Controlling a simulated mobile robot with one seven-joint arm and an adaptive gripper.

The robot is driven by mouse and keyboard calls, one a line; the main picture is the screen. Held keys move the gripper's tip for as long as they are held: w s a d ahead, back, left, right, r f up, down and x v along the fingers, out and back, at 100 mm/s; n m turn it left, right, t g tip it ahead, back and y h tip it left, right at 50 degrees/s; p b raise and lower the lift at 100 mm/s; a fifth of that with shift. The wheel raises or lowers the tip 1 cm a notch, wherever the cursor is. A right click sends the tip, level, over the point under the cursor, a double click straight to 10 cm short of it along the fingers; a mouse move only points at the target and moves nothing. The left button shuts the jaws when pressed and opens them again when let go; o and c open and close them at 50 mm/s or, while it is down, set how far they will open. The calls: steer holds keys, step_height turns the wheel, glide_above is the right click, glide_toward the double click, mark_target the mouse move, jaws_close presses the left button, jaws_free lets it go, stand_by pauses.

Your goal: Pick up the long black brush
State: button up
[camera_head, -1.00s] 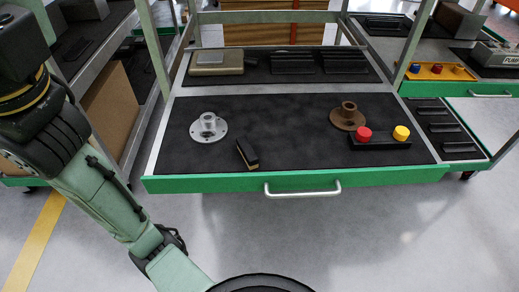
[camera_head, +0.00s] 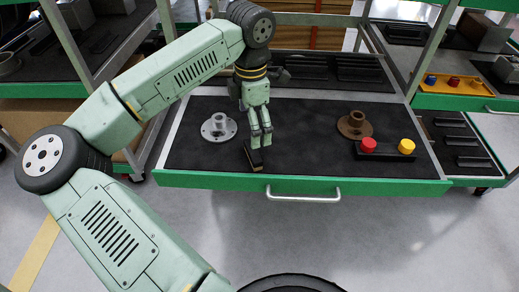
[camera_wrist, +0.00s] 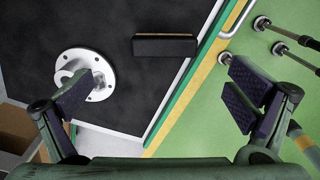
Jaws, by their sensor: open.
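The long black brush (camera_head: 254,158) lies on the dark mat of the drawer shelf, near its green front edge. It has a black top and a tan strip along one side. My gripper (camera_head: 261,140) is above and just behind the brush in the head view, hiding part of it. In the wrist view the brush (camera_wrist: 165,46) lies sideways near the top middle, beyond the fingers. My gripper (camera_wrist: 160,100) is open there, its two dark-padded fingers wide apart with nothing between them. I cannot tell the exact height of the fingers above the brush.
A silver flange (camera_head: 218,127) stands left of the brush, and a brown flange (camera_head: 354,125) stands to the right. A black block with red and yellow buttons (camera_head: 385,149) is near the right front. A metal handle (camera_head: 303,193) sticks out below the green edge.

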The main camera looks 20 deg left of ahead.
mark_target(253, 151)
step_height(253, 151, down, 4)
steer(key=shift+d+f+p, duration=0.1)
steer(key=shift+p, duration=0.25)
steer(key=f, duration=0.1)
steer(key=f+p, duration=0.1)
steer(key=f, duration=0.1)
steer(key=f+p, duration=0.1)
steer(key=f, duration=0.1)
steer(key=shift+s+d, duration=0.1)
steer(key=shift+s, duration=0.15)
steer(key=c, duration=1.3)
steer(key=shift+c, duration=0.2)
